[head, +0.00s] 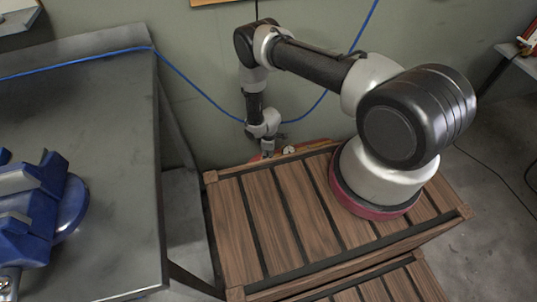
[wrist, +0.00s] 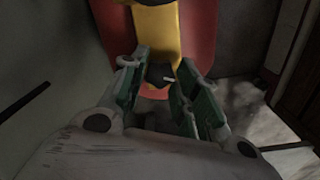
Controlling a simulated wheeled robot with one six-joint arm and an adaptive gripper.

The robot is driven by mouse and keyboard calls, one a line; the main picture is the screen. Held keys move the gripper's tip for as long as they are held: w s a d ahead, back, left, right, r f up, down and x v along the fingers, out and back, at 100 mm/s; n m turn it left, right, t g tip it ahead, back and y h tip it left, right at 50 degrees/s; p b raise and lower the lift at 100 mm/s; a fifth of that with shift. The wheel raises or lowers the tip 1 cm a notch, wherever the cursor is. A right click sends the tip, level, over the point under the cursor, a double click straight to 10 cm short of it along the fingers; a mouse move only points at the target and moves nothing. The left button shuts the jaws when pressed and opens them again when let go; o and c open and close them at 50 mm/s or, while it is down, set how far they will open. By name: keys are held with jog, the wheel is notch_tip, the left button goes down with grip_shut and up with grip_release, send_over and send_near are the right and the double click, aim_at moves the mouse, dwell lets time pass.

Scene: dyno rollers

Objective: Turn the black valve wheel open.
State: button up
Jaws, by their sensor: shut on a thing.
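My gripper (wrist: 160,82) reaches toward a yellow part (wrist: 155,30) on a red body (wrist: 198,30) in the wrist view. Its green-padded fingers sit on both sides of a small dark piece (wrist: 158,72), which looks like part of the black valve wheel, just below the yellow part. The rest of the wheel is hidden or lost in shadow. In the head view my gripper (head: 267,149) points down behind the far edge of the crate, beside a partly hidden red thing with a small white dial (head: 289,150); the wheel cannot be made out there.
A slatted wooden crate (head: 230,205) stands in front of my gripper, and my arm reaches over its far edge. The green-grey wall (head: 185,45) is close behind. A blue cable (head: 190,82) hangs along it. A metal workbench (head: 120,120) with a blue vise (head: 75,205) is at left.

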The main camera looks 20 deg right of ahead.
jog(key=o, duration=1)
jog(key=shift+o, duration=0.2)
notch_tip(320, 180, up, 12)
